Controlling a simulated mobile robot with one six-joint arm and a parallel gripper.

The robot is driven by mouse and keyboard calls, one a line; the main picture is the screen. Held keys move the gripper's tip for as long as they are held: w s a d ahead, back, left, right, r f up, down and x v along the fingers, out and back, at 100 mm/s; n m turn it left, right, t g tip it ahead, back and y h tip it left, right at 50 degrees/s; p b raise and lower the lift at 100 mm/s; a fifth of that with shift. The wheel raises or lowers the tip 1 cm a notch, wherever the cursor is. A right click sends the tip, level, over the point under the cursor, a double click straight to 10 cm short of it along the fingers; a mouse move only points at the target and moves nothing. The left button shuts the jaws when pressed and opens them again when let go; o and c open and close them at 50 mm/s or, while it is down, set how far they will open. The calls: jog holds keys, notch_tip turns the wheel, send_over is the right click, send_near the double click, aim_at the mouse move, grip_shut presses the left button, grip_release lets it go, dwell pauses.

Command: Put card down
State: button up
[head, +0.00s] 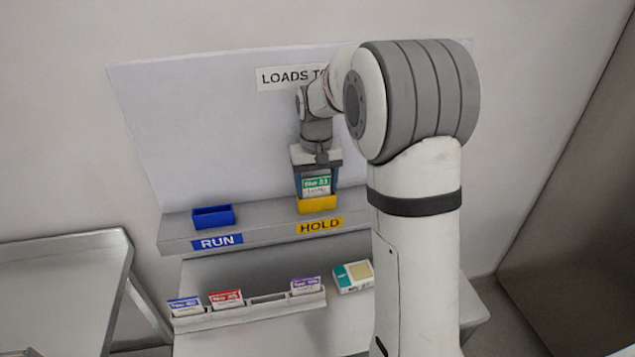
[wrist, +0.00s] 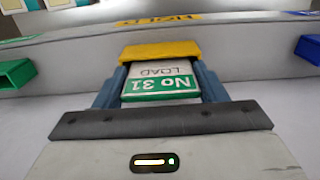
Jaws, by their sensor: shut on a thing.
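My gripper (head: 317,196) is shut on a white card with a green band (head: 316,185), marked No 31. The card also shows in the wrist view (wrist: 160,84), upside down between the blue fingers, with the word LOAD. The card is upright at the yellow tray (head: 318,206) above the HOLD label (head: 320,226). In the wrist view the yellow tray (wrist: 160,50) covers the card's far end. I cannot tell whether the card touches the tray's floor.
A blue tray (head: 213,216) stands above the RUN label (head: 217,242). A green tray (wrist: 14,74) shows in the wrist view. Below, a rack (head: 250,313) holds blue, red and purple cards, with a gap. A teal and white box (head: 353,277) lies beside it.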

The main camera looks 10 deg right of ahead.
jog(key=shift+f, duration=0.1)
jog(key=shift+f, duration=0.15)
jog(key=o, duration=1)
notch_tip(320, 180, up, 11)
jog(key=shift+r+b, duration=0.1)
jog(key=shift+b, duration=0.5)
jog(key=shift+s+r, duration=0.15)
jog(key=shift+r, duration=0.5)
jog(key=s+f+t, duration=0.1)
jog(key=s+f, duration=0.1)
jog(key=s, duration=0.7)
jog(key=s+f+t, duration=0.1)
jog(key=s+f, duration=0.2)
jog(key=s, duration=0.6)
jog(key=s+f+t, duration=0.1)
jog(key=s+f, duration=0.1)
jog(key=s, duration=0.7)
jog(key=shift+d+f+t, duration=0.15)
jog(key=shift+d+t, duration=0.05)
jog(key=shift+t, duration=0.1)
